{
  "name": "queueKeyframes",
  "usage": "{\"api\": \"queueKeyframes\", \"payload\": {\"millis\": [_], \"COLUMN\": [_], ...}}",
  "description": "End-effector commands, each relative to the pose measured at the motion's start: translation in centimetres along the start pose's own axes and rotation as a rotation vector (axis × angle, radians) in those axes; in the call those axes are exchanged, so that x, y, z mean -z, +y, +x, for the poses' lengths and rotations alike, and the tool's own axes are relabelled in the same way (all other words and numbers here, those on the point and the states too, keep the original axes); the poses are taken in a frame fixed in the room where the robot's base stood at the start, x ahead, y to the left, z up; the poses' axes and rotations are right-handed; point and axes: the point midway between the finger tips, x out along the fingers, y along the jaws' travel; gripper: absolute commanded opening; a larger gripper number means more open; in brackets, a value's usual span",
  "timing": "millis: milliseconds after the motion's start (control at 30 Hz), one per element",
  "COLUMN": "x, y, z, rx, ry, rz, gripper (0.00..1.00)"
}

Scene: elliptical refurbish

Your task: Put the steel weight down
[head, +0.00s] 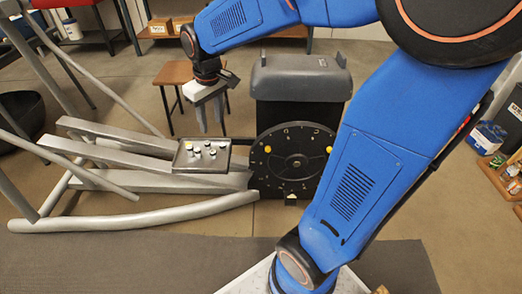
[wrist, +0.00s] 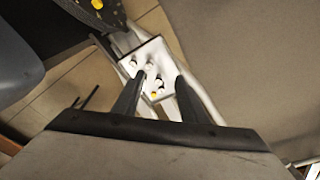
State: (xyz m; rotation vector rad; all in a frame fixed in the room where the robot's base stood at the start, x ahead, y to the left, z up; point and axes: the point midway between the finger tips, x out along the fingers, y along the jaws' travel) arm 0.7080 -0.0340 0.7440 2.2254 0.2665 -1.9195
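My gripper (head: 212,128) hangs pointing down above a small tray (head: 180,163) on the elliptical machine's frame. In the wrist view my gripper (wrist: 161,78) has its two fingers apart, and I see nothing clearly held between them. The tray also shows beyond the fingertips in the wrist view (wrist: 128,66). Several small pale, dark and yellow-topped pieces stand on it. I cannot tell which of these, if any, is the steel weight.
The black numbered wheel (head: 293,162) and grey-topped housing (head: 300,78) stand right of the tray. Grey rails and handlebars (head: 108,180) extend left. A brown stool (head: 177,73) stands behind. A dark mat (head: 130,262) lies in front.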

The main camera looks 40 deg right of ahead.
Motion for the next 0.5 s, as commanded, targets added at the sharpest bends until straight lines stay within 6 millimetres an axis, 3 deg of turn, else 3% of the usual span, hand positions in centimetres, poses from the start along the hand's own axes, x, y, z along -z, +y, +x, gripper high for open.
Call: {"api": "queueKeyframes", "payload": {"millis": [200, 500], "x": [-5.7, -13.3], "y": [-0.2, -0.9], "z": [-3.0, -5.2], "rx": [-0.015, -0.033], "ry": [0.070, 0.162], "rz": [0.065, 0.153], "gripper": [0.39, 0.39]}}
